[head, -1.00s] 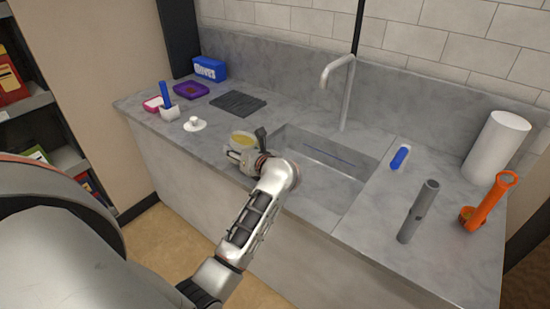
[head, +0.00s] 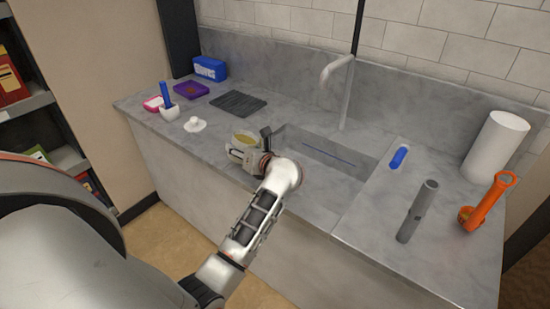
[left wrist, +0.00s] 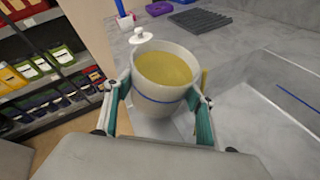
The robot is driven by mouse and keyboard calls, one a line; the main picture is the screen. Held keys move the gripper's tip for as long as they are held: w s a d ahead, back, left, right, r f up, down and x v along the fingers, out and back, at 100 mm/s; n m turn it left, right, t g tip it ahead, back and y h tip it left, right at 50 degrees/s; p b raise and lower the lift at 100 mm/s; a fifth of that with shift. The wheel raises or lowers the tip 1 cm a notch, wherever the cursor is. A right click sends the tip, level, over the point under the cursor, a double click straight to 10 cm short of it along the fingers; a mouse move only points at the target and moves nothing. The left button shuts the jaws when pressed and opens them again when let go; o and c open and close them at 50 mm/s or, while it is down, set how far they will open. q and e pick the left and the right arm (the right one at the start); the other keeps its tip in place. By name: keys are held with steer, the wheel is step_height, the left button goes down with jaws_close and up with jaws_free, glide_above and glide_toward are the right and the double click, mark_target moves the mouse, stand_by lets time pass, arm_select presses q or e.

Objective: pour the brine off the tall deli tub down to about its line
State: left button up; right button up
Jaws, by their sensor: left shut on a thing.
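The tall deli tub (left wrist: 165,103) is pale with a blue line round its side, and it holds yellow brine (left wrist: 164,68). In the left wrist view the brine surface lies near the rim, above the blue line. My left gripper (left wrist: 160,95) is shut on the tub, with one teal-padded finger on each side. The tub looks roughly upright. In the head view the tub (head: 247,137) is partly hidden by my left gripper (head: 246,154), at the left edge of the sink (head: 335,172). My right gripper is not in view.
A white knobbed lid (head: 195,125) lies left of the tub. The faucet (head: 345,95) rises behind the sink.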

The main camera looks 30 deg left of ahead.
arm_select(q)
steer(key=shift+w+d+r+m+y+p, duration=0.3)
steer(key=shift+w+m, duration=0.05)
steer(key=shift+m, duration=0.15)
stand_by(1.2)
steer(key=shift+w+d, duration=0.15)
steer(key=shift+w, duration=0.05)
stand_by(0.8)
steer(key=shift+s+a+f+n+h+b, duration=0.4)
steer(key=shift+s+a+f+n+b, duration=0.3)
steer(key=shift+s+f+n+b, duration=0.15)
steer(key=shift+s+a+n+t, duration=0.15)
steer(key=shift+s+n+t, duration=0.1)
steer(key=shift+t, duration=0.05)
steer(key=shift+w+r, duration=0.1)
steer(key=shift+a+h, duration=0.1)
steer(key=shift+h, duration=0.3)
steer(key=shift+s+a+r+n+t+h+b, duration=0.3)
steer(key=shift+s+a+n+t+b, duration=0.15)
steer(key=shift+n, duration=0.35)
steer(key=shift+d, duration=0.1)
